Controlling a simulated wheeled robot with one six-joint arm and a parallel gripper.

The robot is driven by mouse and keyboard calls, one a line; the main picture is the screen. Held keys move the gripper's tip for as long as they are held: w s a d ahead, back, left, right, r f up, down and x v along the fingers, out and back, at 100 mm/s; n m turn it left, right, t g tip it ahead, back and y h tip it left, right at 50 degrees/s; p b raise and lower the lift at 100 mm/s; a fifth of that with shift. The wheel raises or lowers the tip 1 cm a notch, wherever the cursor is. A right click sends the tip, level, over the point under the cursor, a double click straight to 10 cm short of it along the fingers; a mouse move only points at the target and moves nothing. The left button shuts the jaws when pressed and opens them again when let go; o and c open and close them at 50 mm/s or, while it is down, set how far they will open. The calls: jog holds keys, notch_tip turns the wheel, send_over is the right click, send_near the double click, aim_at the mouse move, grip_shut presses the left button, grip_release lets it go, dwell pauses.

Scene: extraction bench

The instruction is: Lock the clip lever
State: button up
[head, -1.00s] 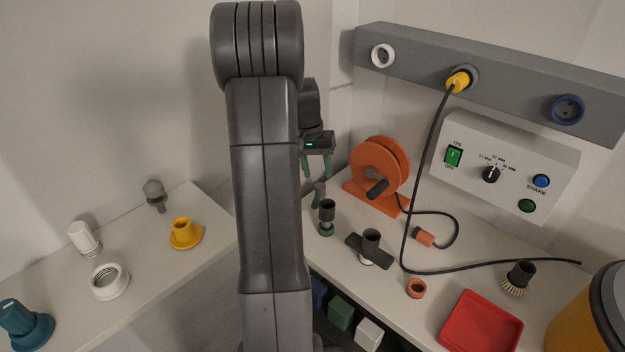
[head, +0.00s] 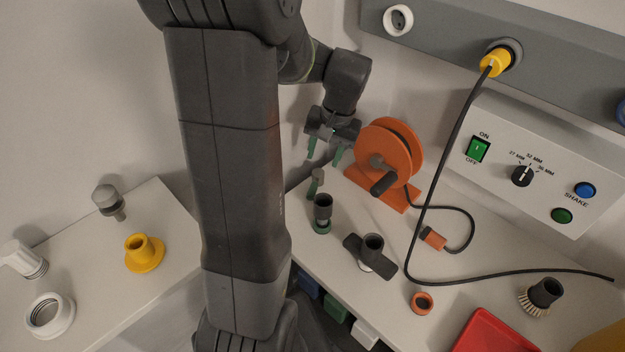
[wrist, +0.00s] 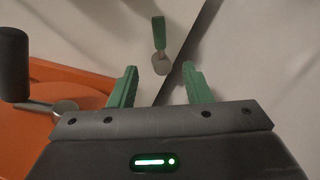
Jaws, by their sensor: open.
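A small green lever with a grey round end (wrist: 160,45) shows in the wrist view, ahead of my fingertips and between them. What seems to be the same part (head: 316,182) stands near the back left edge of the right bench in the head view; I cannot tell whether it is locked. My gripper (head: 324,153) is open and empty, above and behind that part, close to the orange reel. Its two green fingers also show in the wrist view (wrist: 160,78), apart from the lever.
The orange reel (head: 388,150) with a dark crank stands right beside my gripper. A black cable (head: 424,215) crosses the bench below the control box (head: 540,165).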

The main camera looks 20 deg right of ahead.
aim_at(315, 184)
jog(key=f, duration=0.3)
jog(key=w+a+f, duration=0.1)
jog(key=f, duration=0.3)
jog(key=f+b, duration=0.1)
jog(key=f, duration=0.2)
jog(key=shift+w+a+f, duration=0.15)
jog(key=shift+a+f, duration=0.15)
grip_shut()
